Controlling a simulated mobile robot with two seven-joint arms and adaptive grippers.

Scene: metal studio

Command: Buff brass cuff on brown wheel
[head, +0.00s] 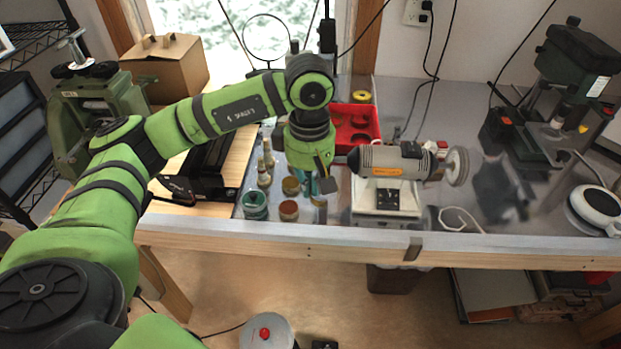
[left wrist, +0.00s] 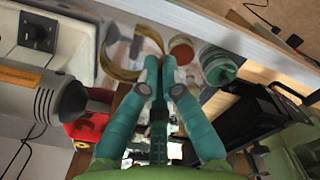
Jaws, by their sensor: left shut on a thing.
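My left gripper (head: 322,186) hangs over the bench, just left of the grey bench motor (head: 395,160). In the left wrist view its teal fingers (left wrist: 160,66) are shut on the brass cuff (left wrist: 128,74), a curved gold band with an open side. The cuff shows only as a small piece below the fingers in the head view. A pale wheel (head: 457,166) is on the motor's right end. In the left wrist view a brown patch (left wrist: 121,92), perhaps the brown wheel, shows beside the fingers, partly hidden.
A green jar (head: 255,206) and a brown jar (head: 289,211) stand left of my gripper near the bench front. A red tray (head: 355,127) lies behind the motor. A drill press (head: 570,85) stands at right.

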